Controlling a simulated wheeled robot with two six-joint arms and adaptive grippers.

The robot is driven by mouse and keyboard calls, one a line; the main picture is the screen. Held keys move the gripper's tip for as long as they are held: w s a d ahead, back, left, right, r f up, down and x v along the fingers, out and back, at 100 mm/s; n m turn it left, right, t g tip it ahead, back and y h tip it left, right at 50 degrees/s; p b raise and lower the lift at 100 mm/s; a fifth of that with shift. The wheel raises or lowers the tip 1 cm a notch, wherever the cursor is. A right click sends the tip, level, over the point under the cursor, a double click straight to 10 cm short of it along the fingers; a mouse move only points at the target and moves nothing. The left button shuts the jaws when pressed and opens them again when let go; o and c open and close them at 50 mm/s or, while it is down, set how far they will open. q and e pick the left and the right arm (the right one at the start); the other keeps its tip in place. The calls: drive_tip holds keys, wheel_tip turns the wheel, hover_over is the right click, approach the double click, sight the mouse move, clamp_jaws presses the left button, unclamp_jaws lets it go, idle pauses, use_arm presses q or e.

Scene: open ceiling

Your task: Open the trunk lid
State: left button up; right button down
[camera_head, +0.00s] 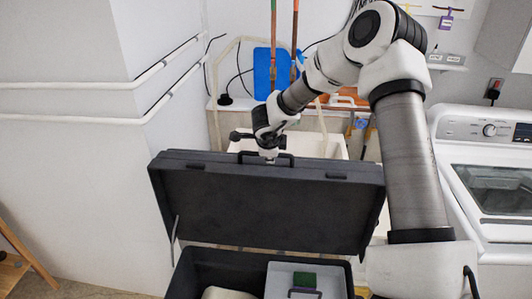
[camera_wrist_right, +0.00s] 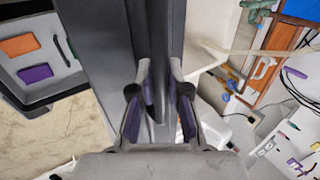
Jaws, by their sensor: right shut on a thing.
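The dark grey trunk (camera_head: 192,272) stands low at the front in the head view, its box open at the top. Its lid (camera_head: 265,208) is raised to a steep, near upright tilt, with its inner side facing me. My right gripper (camera_head: 269,157) is at the lid's upper edge by the black handle (camera_head: 287,160). The exact contact is partly hidden by the fingers. My left gripper is not in view.
A grey tray (camera_head: 278,278) with a green block (camera_head: 304,279) sits in the trunk. The wrist view shows orange (camera_wrist_right: 19,45) and purple (camera_wrist_right: 35,74) blocks there. A white sink (camera_head: 325,143) is behind the lid, and a washer (camera_head: 490,185) stands at right.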

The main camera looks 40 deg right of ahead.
drive_tip(key=shift+w+d+r, duration=0.1)
drive_tip(key=shift+d+r, duration=0.05)
drive_tip(key=c, duration=1.4)
unclamp_jaws()
drive_tip(key=shift+o, duration=1.3)
drive_tip(key=shift+w+d, duration=0.1)
drive_tip(key=shift+w+d+f, duration=0.1)
drive_tip(key=shift+d+f, duration=0.15)
drive_tip(key=shift+f, duration=0.05)
drive_tip(key=shift+a+r, duration=0.15)
drive_tip(key=shift+a, duration=0.05)
drive_tip(key=v, duration=1.2)
drive_tip(key=shift+d, duration=0.1)
